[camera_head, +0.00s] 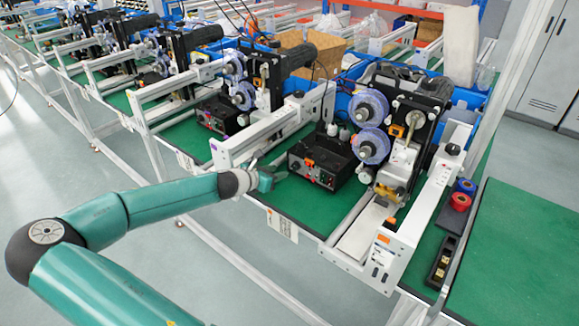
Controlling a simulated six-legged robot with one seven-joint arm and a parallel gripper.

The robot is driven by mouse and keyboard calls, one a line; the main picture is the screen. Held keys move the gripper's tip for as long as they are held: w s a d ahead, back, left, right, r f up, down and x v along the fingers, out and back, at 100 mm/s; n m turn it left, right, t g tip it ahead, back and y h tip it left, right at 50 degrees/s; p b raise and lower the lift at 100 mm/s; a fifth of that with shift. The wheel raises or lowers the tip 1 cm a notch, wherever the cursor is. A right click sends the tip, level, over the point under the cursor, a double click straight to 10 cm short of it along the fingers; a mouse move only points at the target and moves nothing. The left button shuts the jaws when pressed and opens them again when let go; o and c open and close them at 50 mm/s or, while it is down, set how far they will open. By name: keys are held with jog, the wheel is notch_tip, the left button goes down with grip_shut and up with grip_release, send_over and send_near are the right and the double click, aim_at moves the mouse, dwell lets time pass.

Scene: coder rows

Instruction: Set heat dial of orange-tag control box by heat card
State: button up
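A black control box (322,162) stands on the green bench top, left of the nearest coder machine. A small orange tag (309,163) shows on its front, among small knobs and lights. I cannot make out which knob is the heat dial or how it is set. My gripper (272,179) is at the end of my teal arm, just left of the box's front and apparently apart from it. Its fingers are small here, and I cannot tell whether they are open. A white printed card (282,226) hangs on the bench's front edge; its text is unreadable and I cannot tell if it is the heat card.
Another black control box (218,116) stands farther left. White rails (260,138) flank the near box's left side. Blue rollers (371,127) stand to its right. Red and blue tape rolls (461,200) lie at right. Open floor (220,240) lies before the bench.

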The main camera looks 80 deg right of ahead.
aim_at(293, 168)
jog(key=x, duration=0.7)
jog(key=shift+s+d+f, duration=0.1)
jog(key=shift+d, duration=0.1)
jog(key=c, duration=0.7)
